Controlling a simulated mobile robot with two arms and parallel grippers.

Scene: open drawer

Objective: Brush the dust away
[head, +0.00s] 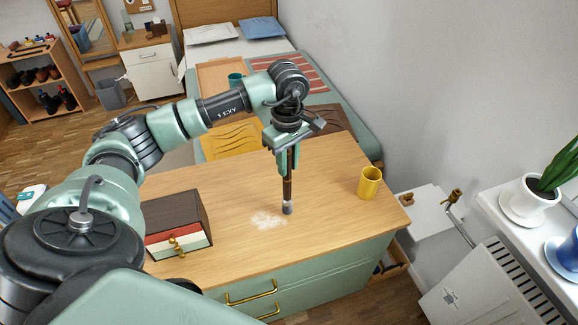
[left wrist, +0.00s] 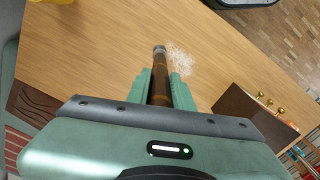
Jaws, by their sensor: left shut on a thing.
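A pale patch of dust (head: 267,220) lies on the wooden top of the dresser (head: 340,200). My left gripper (head: 287,172) is shut on a dark brown brush (head: 288,190) and holds it upright, with its light grey tip pointing down. The tip is just right of the dust in the head view, at or close above the surface; I cannot tell whether it touches. In the left wrist view the brush (left wrist: 160,85) sits between the fingers (left wrist: 160,95), with the dust (left wrist: 181,60) beside its tip. My right gripper is not in view.
A dark box (head: 175,218) with small gold knobs stands left of the dust. A yellow cup (head: 369,183) stands near the right edge. The top between them is mostly clear. A bed (head: 245,55) lies behind, and a wall (head: 390,70) rises at right.

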